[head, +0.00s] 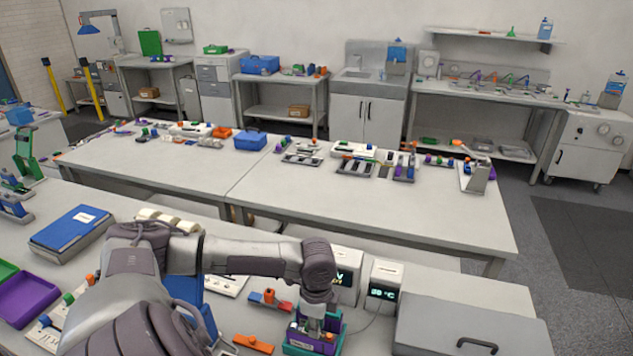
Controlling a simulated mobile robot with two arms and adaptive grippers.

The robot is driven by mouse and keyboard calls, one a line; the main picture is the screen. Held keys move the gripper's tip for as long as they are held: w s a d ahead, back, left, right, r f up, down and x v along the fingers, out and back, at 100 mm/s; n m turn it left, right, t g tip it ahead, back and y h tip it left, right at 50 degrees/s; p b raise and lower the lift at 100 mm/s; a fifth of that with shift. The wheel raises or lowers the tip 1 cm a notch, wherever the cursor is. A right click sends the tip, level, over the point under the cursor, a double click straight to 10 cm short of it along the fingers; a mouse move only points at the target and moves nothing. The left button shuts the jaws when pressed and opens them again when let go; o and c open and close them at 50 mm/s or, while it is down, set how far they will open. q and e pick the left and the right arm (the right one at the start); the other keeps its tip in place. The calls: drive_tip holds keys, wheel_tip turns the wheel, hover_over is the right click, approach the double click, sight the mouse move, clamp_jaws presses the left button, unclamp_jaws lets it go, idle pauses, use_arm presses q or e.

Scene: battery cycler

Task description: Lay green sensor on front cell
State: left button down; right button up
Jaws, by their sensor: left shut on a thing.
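My left gripper (314,328) points straight down at the bottom of the head view, over a teal-green holder (300,349) with purple parts. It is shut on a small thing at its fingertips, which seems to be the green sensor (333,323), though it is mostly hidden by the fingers. The front cell cannot be made out clearly; the gripper and arm cover much of the holder. I cannot tell whether the sensor touches a cell. My right gripper is not in view.
Two white display boxes, one reading a temperature (385,285), stand just behind the gripper. A grey lidded case (470,322) is to the right. An orange piece (253,343) and a red-and-blue piece (270,300) lie to the left. My arm spans the bench's left part.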

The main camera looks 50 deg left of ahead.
use_arm(q)
drive_tip(key=shift+f, duration=0.5)
idle(0.3)
drive_tip(key=c, duration=1)
unclamp_jaws()
wheel_tip(320, 180, up, 12)
